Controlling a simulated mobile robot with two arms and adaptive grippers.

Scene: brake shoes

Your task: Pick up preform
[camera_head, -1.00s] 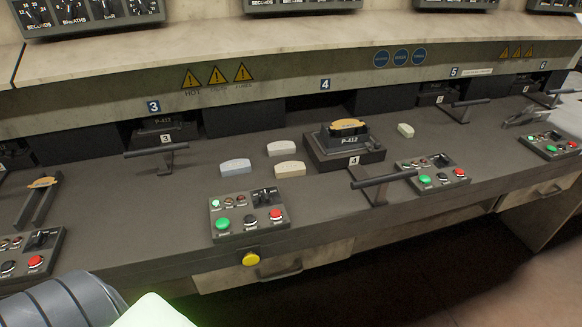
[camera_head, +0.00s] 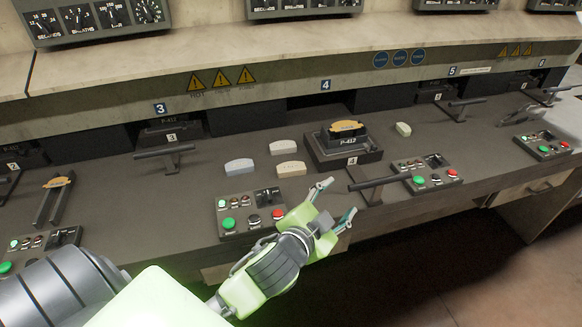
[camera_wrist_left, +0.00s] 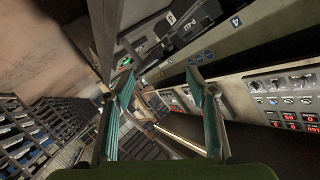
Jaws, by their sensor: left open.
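Several small rounded blocks, which look like the preforms, lie on the dark bench: a bluish one (camera_head: 239,167), a white one (camera_head: 283,147), a cream one (camera_head: 291,169), and a pale one (camera_head: 403,129) right of the P-412 mould (camera_head: 342,136). The mould carries a tan curved piece (camera_head: 346,126). My left gripper (camera_head: 339,198) is open and empty near the bench's front edge, in front of the mould and right of the cream block. In the left wrist view its two fingers (camera_wrist_left: 160,78) stand apart with nothing between them. My right gripper is not in view.
A lever handle (camera_head: 380,183) stands just right of my left gripper. Button panels (camera_head: 249,212) and (camera_head: 427,174) sit along the front edge. Another lever (camera_head: 164,152) is at station 3. The bench around the blocks is mostly clear.

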